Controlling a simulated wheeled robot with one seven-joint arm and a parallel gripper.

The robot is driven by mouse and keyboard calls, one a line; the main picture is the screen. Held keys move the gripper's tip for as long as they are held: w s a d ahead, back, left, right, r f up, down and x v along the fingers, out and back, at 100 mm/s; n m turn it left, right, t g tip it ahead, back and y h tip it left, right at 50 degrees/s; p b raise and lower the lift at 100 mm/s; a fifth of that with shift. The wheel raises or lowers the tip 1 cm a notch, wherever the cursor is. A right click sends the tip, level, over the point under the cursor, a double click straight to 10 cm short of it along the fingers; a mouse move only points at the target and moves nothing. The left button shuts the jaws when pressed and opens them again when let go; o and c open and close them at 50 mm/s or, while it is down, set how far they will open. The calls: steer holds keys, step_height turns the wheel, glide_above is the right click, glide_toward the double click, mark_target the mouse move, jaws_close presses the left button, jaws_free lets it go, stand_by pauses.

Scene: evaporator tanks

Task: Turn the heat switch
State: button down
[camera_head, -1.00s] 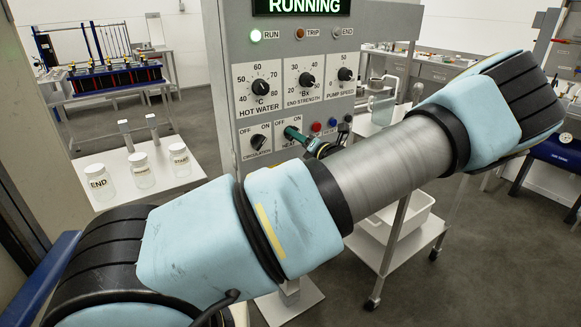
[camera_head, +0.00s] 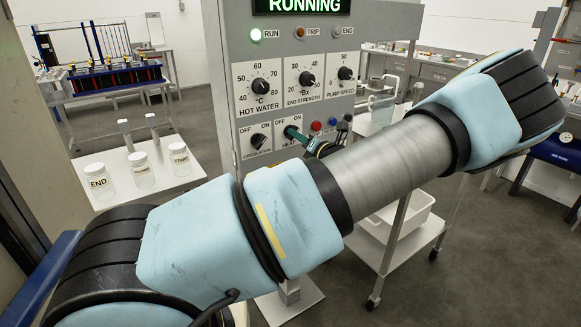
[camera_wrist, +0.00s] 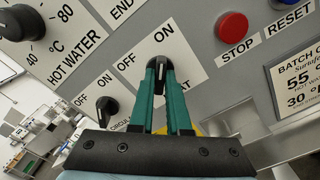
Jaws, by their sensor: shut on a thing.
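The heat switch (camera_wrist: 160,70) is a small black knob on the grey control panel, with OFF and ON printed above it in the wrist view. My gripper (camera_wrist: 160,66) has green fingers that are closed around the knob, one on each side. The fingers hide much of the knob and part of its label, so its exact setting is hard to read. In the head view my gripper (camera_head: 292,133) is at the same switch, which it mostly covers.
The circulation switch (camera_wrist: 107,106) sits close beside the heat switch. A red stop button (camera_wrist: 233,25) and blue reset button (camera_wrist: 283,3) are on the other side. Dials are above. A table with labelled jars (camera_head: 142,169) stands left of the panel.

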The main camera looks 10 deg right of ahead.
steer(key=shift+n, duration=0.8)
steer(key=shift+n+b, duration=0.5)
steer(key=shift+n, duration=0.5)
steer(key=shift+n+b, duration=0.55)
steer(key=shift+n, duration=0.45)
steer(key=shift+f, duration=0.1)
